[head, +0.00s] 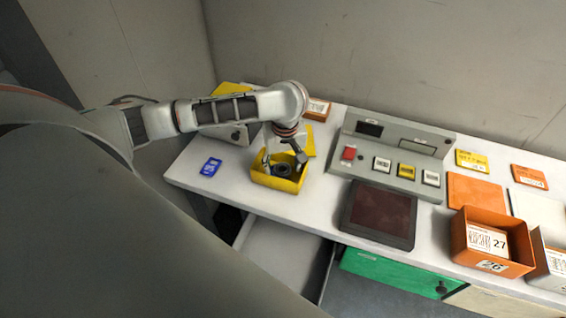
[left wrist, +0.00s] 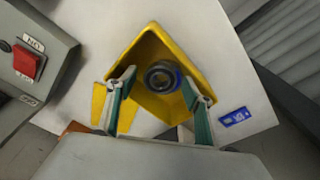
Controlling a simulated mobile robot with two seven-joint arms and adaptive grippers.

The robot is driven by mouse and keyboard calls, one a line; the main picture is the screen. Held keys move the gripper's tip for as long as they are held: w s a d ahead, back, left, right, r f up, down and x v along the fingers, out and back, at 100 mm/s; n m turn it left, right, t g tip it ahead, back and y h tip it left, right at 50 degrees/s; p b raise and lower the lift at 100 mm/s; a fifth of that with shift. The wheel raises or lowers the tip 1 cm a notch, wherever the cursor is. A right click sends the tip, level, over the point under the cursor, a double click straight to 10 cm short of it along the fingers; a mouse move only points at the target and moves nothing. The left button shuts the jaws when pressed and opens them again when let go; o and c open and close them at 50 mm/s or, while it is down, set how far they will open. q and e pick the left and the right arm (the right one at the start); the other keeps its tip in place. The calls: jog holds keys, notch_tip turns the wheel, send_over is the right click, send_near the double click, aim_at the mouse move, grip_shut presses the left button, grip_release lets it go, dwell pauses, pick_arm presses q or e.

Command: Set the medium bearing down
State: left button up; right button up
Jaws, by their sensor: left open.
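The bearing (head: 283,169), a dark ring, lies inside the yellow bin (head: 264,179) on the white table. It also shows in the left wrist view (left wrist: 162,76) near the middle of the bin (left wrist: 189,46), with a bluish rim. My left gripper (head: 284,160) is over the bin, pointing down into it. In the left wrist view the left gripper (left wrist: 158,108) has its two fingers spread wide, one on each side of the bearing and apart from it. The fingers hold nothing. My right gripper is not in view.
A grey console (head: 346,167) with a red button stands right of the bin, with a dark red plate (head: 380,214) in front. A blue card (head: 211,167) lies left of the bin. The table's front edge is close to the bin.

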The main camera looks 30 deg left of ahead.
aim_at(284, 173)
pick_arm(q)
notch_tip(284, 173, up, 13)
jog(key=s+d, duration=0.1)
dwell(0.5)
dwell(0.3)
